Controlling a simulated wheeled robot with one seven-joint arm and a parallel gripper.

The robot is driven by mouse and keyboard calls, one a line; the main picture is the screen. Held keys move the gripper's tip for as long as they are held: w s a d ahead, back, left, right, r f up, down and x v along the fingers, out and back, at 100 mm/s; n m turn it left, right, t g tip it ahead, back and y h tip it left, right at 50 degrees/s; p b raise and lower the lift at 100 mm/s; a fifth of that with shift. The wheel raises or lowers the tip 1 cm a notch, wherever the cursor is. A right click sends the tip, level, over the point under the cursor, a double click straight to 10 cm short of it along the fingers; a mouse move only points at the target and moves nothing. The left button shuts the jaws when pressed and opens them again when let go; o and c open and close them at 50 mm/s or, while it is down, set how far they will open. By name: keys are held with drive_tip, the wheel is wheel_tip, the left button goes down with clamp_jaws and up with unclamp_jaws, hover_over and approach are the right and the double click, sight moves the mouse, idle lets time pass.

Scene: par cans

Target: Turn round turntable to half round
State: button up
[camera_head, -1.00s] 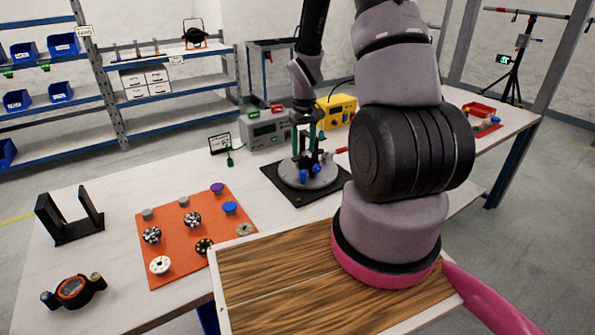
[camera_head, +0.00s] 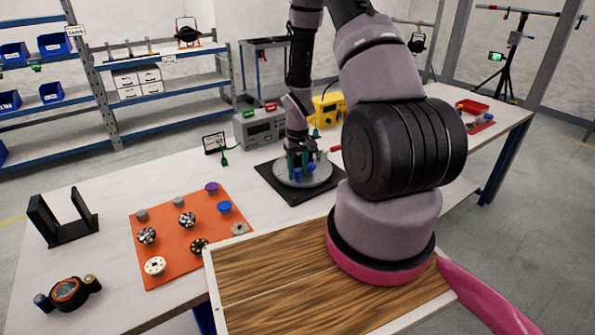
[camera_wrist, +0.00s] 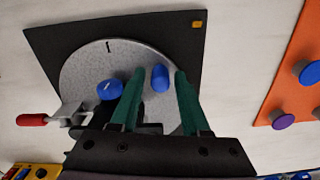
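The turntable is a grey round disc (camera_head: 322,179) on a black square base (camera_head: 268,187), on the white workbench. In the wrist view the disc (camera_wrist: 85,65) carries a black index mark near its far edge. Two blue pegs stand up from it, one nearer the middle (camera_wrist: 110,90) and one (camera_wrist: 160,77) between my fingertips. My gripper (camera_wrist: 158,78) is open, its green fingers pointing down over the disc on either side of that peg. Whether they touch it I cannot tell. In the head view my gripper (camera_head: 301,172) hides part of the disc.
A red-handled clamp (camera_wrist: 30,120) sits at the disc's edge. Behind are a grey instrument (camera_head: 262,127) and a yellow one (camera_head: 328,108). An orange mat (camera_head: 180,262) with several knobs, a black bracket (camera_head: 62,222) and a wooden board (camera_head: 270,262) lie nearer.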

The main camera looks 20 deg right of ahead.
clamp_jaws()
idle(1.2)
